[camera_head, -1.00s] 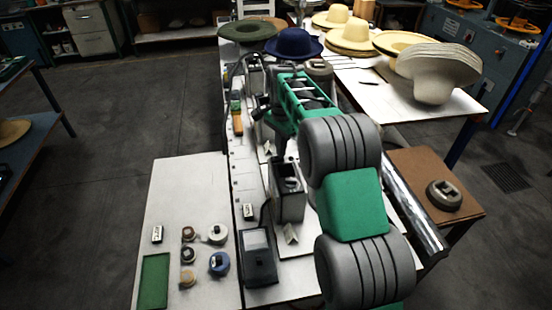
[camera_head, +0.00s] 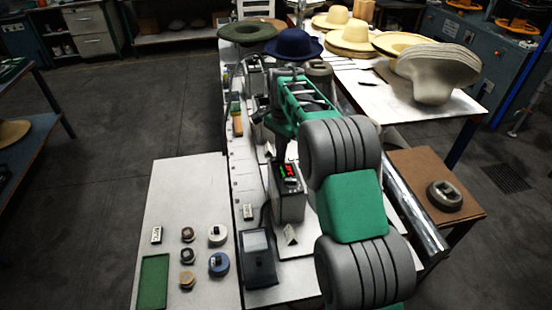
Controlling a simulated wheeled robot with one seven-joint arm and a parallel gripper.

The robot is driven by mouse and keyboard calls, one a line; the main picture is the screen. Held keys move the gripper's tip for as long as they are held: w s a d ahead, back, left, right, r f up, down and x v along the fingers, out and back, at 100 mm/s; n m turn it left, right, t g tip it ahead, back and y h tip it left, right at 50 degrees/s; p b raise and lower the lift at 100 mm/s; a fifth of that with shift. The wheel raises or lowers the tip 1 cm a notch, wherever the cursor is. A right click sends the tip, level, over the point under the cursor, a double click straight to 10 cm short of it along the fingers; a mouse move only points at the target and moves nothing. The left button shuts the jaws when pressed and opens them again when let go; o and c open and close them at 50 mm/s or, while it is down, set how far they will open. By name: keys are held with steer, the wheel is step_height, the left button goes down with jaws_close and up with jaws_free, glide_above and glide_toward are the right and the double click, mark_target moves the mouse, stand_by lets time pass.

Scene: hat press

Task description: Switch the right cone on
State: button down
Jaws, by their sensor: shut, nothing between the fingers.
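A grey control box (camera_head: 289,206) stands on the narrow bench, left of my arm. A switch on the box is too small to make out. I cannot clearly pick out the right cone; my arm covers part of the bench. My gripper (camera_head: 279,153) hangs at the end of my green and grey arm, just above and behind the lit box. It looks shut and empty. Whether it touches the box cannot be told.
A dark boxed device (camera_head: 258,258) stands at the bench's near end. A pale side table (camera_head: 190,200) holds several small round weights and a green pad. A blue hat (camera_head: 293,44) and an olive hat (camera_head: 248,32) sit at the far end. A brown stand (camera_head: 410,167) is at right.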

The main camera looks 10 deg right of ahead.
steer(key=shift+r+p, duration=2.45)
steer(key=shift+r, duration=0.9)
steer(key=shift+s+r, duration=0.1)
steer(key=shift+r, duration=0.05)
steer(key=s+r+n+t+b, duration=0.25)
steer(key=s+r+n, duration=0.45)
steer(key=s, duration=0.8)
steer(key=s+f+n+t, duration=0.2)
steer(key=s+n, duration=0.3)
steer(key=s, duration=0.9)
steer(key=shift+f, duration=0.55)
